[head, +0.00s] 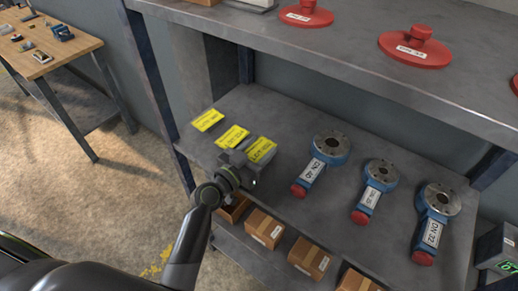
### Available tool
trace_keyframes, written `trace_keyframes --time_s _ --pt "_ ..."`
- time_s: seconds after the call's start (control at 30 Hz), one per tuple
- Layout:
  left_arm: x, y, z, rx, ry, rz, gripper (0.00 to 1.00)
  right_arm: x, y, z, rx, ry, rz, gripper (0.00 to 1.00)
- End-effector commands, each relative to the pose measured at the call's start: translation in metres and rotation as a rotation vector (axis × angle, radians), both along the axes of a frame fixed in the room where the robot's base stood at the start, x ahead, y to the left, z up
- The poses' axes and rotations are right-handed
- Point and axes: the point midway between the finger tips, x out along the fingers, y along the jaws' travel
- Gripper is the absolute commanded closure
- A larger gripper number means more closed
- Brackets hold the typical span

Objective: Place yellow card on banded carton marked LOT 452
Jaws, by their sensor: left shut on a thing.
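Three yellow cards with dark print lie at the left of the middle shelf: a left one (208,119), a middle one (232,136) and a right one (261,150). My left gripper (243,157) is at the near side of the middle and right cards. It is shut on a yellow card, seemingly the right one; its fingertips are partly hidden. Brown cartons with white labels stand on the lower shelf (225,241): one (264,228), one (309,258) and one (357,283) cut by the frame edge. Their lot numbers are too small to read. My right gripper is out of view.
Several blue flanged valves with red ends stand on the middle shelf (300,120), including one marked DN 40 (314,170). Red discs (415,48) lie on the top shelf. The top shelf overhangs the back. A wooden workbench (40,45) stands at the left; floor between is clear.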

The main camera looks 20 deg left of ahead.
Motion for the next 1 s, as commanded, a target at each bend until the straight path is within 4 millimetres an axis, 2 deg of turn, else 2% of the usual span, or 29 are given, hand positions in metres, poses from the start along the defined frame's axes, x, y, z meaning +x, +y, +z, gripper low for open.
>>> trace_keyframes --time_s 0.1,0.13,0.3,0.57,0.7,0.77,1.0 --pt "0.000 0.000 -0.005 0.001 0.000 0.000 0.82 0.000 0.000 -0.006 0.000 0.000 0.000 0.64" --pt "0.000 0.000 -0.003 0.001 0.000 0.000 0.48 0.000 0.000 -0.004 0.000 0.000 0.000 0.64" --pt "0.000 0.000 -0.003 0.001 0.000 0.000 0.29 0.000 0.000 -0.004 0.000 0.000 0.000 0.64" --pt "0.000 0.000 -0.002 0.000 0.000 0.000 0.29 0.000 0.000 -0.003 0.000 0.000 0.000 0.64" --pt "0.000 0.000 -0.001 0.000 0.002 -0.001 0.29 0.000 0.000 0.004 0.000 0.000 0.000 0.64" --pt "-0.006 0.003 -0.006 0.002 0.001 0.000 0.29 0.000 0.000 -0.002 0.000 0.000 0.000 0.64" --pt "-0.041 0.021 -0.006 0.004 -0.001 0.001 0.29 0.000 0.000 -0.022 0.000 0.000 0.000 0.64"
